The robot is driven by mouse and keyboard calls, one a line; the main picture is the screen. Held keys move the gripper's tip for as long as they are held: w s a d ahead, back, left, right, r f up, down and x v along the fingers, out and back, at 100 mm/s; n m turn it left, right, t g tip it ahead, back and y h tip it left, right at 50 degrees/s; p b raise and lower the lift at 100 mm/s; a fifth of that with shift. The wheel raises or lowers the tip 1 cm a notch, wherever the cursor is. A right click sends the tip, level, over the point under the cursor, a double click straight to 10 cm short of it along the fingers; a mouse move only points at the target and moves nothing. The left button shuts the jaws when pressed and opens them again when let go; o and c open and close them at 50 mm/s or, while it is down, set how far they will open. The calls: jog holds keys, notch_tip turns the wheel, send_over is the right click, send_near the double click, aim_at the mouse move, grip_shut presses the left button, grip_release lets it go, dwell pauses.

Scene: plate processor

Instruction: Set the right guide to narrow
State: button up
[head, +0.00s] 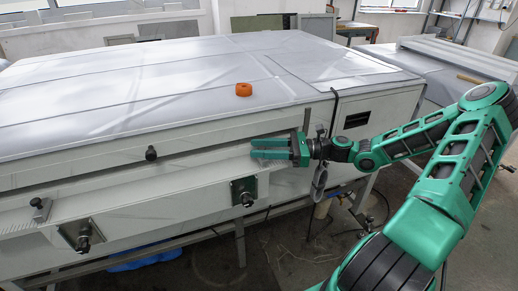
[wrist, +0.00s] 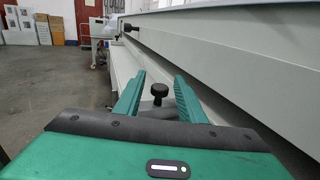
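My gripper (head: 275,149) is at the right end of the processor's front ledge, pointing left along it. In the wrist view my gripper (wrist: 160,76) is open, with its two green fingers apart. A black knob (wrist: 159,90) on a grey block, seemingly the right guide, shows between the fingers; I see no contact with the knob. In the head view the fingers mostly hide this guide. A small metal guide with a dark knob (head: 40,205) sits on the ledge at the far left.
The processor's sloped front panel (head: 215,138) runs close beside my gripper. A black knob (head: 151,153) sticks out of it, and two dark knobs (head: 247,197) (head: 83,243) sit lower down. The ledge between the guides looks clear.

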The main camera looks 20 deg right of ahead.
jog(key=v, duration=1)
jog(key=shift+d, duration=0.25)
